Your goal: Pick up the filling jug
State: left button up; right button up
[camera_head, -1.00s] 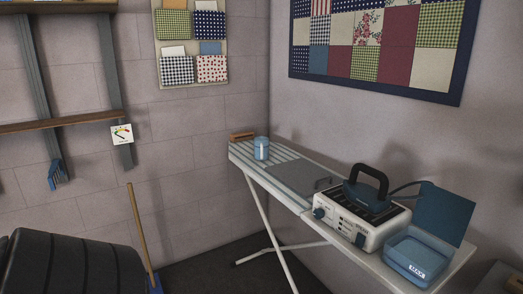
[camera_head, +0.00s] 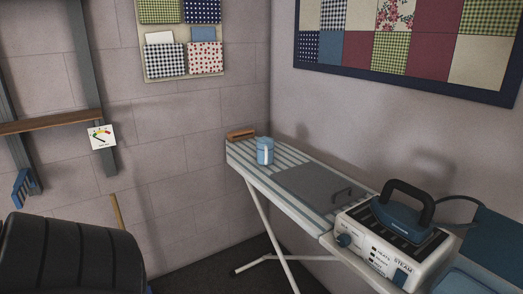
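A small light-blue translucent jug (camera_head: 265,151) with a pale label stands upright near the far left end of the ironing board (camera_head: 257,174). It is the only jug-like thing in view. Neither gripper shows in the head view. A dark ribbed part in the lower left corner shows no fingers.
A steam station (camera_head: 375,244) with a blue iron (camera_head: 404,212) on top takes up the board's near right. A grey pad (camera_head: 310,188) with a dark handle lies between it and the jug. A wooden block (camera_head: 241,134) sits at the far end. A wooden stick (camera_head: 117,211) leans at left.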

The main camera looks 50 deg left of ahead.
aim_at(266, 145)
jog(key=i+j, duration=0.1)
jog(key=j, duration=0.35)
jog(key=i+j, duration=0.15)
jog(key=j, duration=0.35)
jog(key=i+j, duration=0.1)
jog(key=j, duration=0.35)
jog(key=i+j, duration=0.1)
jog(key=j, duration=0.35)
